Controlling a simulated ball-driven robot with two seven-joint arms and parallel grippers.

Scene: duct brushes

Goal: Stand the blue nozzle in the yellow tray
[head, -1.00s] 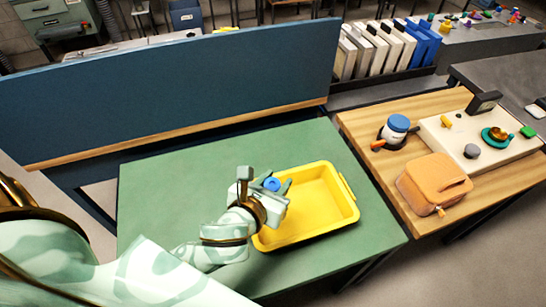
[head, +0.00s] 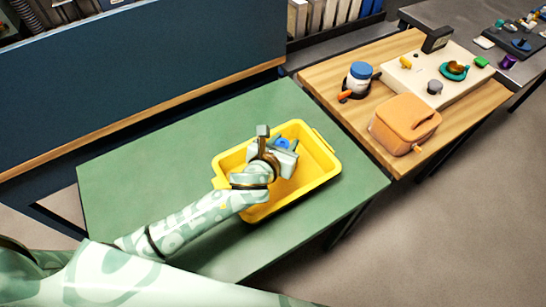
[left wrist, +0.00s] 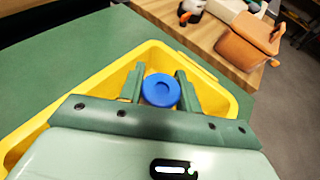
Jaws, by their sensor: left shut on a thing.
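The blue nozzle (head: 283,145) is held in my left gripper (head: 286,148), over the inside of the yellow tray (head: 322,165). In the left wrist view the round blue top of the nozzle (left wrist: 160,90) sits between the two green fingers of my left gripper (left wrist: 159,88), with the yellow tray (left wrist: 215,98) around and below it. The nozzle's lower part is hidden, so I cannot tell whether it touches the tray floor. My right gripper is not in view.
The tray stands on a green table (head: 140,170) with free room to its left. A wooden table (head: 330,75) at the right holds an orange pouch (head: 405,122), a blue-lidded jar (head: 359,80) and a pale panel (head: 440,75). A dark blue partition (head: 130,70) stands behind.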

